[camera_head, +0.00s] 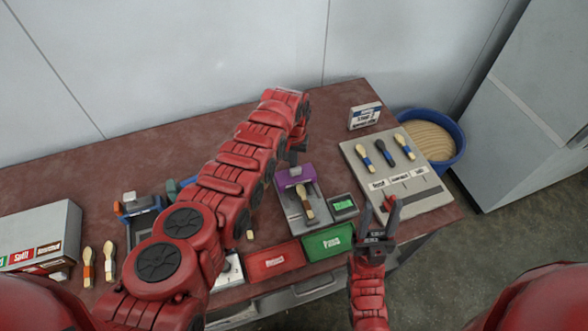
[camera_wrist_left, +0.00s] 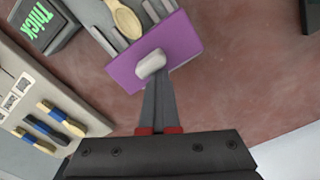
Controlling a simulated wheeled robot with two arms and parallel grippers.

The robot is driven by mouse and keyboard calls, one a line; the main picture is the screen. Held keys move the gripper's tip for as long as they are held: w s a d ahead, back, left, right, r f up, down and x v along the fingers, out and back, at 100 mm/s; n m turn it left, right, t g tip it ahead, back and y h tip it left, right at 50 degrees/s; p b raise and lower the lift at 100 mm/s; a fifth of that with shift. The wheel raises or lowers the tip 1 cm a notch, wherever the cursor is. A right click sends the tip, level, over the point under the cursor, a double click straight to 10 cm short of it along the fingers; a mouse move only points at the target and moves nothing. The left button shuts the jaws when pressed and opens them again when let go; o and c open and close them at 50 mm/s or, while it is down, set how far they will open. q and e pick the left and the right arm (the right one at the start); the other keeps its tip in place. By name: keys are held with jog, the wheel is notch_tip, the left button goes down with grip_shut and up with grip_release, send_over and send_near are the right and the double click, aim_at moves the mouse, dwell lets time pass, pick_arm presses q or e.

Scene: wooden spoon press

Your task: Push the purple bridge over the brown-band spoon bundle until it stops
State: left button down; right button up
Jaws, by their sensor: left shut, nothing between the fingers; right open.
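The purple bridge (camera_head: 294,177) spans the far end of a grey press (camera_head: 322,213) and also shows in the wrist view (camera_wrist_left: 185,45). It carries a pale knob (camera_wrist_left: 151,64). A spoon bundle with a dark band (camera_head: 307,204) lies in the press on the near side of the bridge; its pale part shows in the wrist view (camera_wrist_left: 126,20). My left gripper (camera_wrist_left: 158,82) is shut and empty, its fingertips right at the knob; whether they touch is unclear. My right gripper (camera_head: 378,213) is open and empty near the table's front edge.
A display (camera_head: 343,206) stands right of the press and reads "Thick" in the wrist view. Red (camera_head: 272,262) and green (camera_head: 328,242) trays lie in front. A board (camera_head: 405,181) with three banded spoons is at right, beside a blue bin (camera_head: 458,143).

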pick_arm(q)
jog(key=shift+s+f, duration=0.1)
jog(key=shift+f, duration=0.05)
jog(key=shift+b, duration=0.8)
jog(key=shift+w+a+b, duration=0.2)
jog(key=shift+w+b, duration=0.35)
jog(key=shift+b, duration=0.45)
notch_tip(320, 180, up, 7)
jog(key=p, duration=0.6)
